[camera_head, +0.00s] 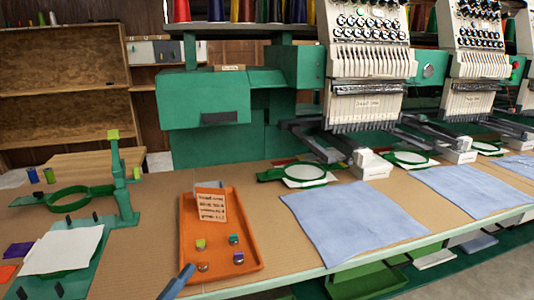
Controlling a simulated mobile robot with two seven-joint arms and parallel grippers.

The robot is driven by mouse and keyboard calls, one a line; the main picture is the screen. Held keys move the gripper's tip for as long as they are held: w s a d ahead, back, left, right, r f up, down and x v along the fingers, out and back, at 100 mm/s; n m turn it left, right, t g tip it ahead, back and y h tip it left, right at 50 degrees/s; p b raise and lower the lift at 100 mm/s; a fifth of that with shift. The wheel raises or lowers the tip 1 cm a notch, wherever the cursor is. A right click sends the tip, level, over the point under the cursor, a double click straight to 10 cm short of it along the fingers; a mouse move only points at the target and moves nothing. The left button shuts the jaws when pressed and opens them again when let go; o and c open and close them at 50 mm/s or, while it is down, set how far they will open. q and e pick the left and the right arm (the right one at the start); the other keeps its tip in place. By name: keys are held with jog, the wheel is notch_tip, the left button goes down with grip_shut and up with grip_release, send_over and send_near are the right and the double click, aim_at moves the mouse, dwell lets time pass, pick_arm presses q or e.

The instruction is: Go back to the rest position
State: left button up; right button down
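Neither of my grippers can be made out in the head view. A slim blue-grey bar (177,283) reaches in from the bottom edge, over the near left corner of the orange tray (252,222). I cannot tell whether it is part of one of my arms or a tool. The task names no object.
The tray on the tan table (345,178) holds a printed card (211,204) and several small coloured pieces. A green hooping stand (124,180) with a white cloth (64,250) is at left. Blue cloths (355,219) lie at right. Embroidery machines (366,65) stand behind.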

pick_arm(q)
jog(key=s+a+f+n+g+y+p, duration=0.2)
jog(key=s+f+n+g+y+p, duration=0.2)
jog(key=f+n+p, duration=0.2)
jog(key=s+a+f+n+g+y+p, duration=0.3)
jog(key=f+n+g+y+p, duration=0.1)
jog(key=f+n+p, duration=0.3)
jog(key=shift+s+a+f+n+p, duration=0.25)
jog(key=shift+s+a+n+p, duration=0.1)
jog(key=shift+n+p, duration=0.35)
pick_arm(e)
jog(key=r, duration=0.1)
jog(key=r+g, duration=0.1)
jog(key=r, duration=0.1)
jog(key=r+n+g+h, duration=0.1)
jog(key=shift+d+r, duration=0.35)
jog(key=shift+f, duration=0.1)
